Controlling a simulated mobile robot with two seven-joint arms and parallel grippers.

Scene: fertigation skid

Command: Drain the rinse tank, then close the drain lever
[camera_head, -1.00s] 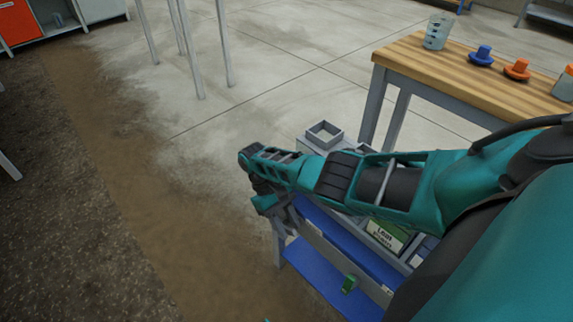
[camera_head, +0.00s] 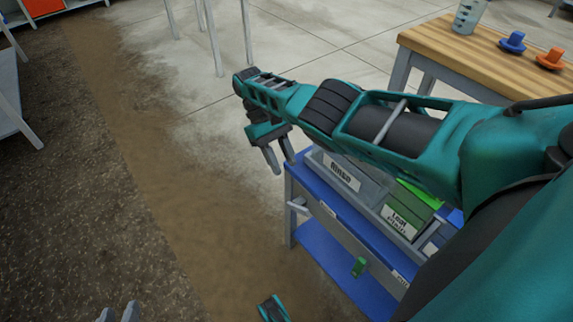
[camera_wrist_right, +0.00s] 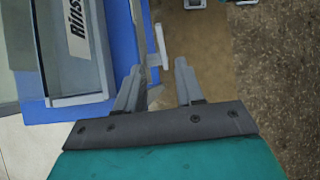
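The rinse tank (camera_head: 334,180) is a grey bin with a "Rinse" label on the blue-topped skid, partly behind my right arm; its labelled wall also fills the upper left of the wrist view (camera_wrist_right: 75,75). A pale lever (camera_head: 299,207) sticks out from the skid's front below the tank; it also shows in the wrist view (camera_wrist_right: 160,42). My right gripper (camera_head: 281,166) is open and empty, above and left of the lever; in the wrist view its fingers (camera_wrist_right: 157,80) point toward the lever without touching it. My left gripper (camera_head: 118,313) is open at the bottom edge, mostly cut off.
A green-labelled "Leaf" bin (camera_head: 404,211) stands right of the rinse tank. A wooden bench (camera_head: 480,55) with a beaker (camera_head: 468,16) and blue and orange parts stands behind. The floor left of the skid is clear.

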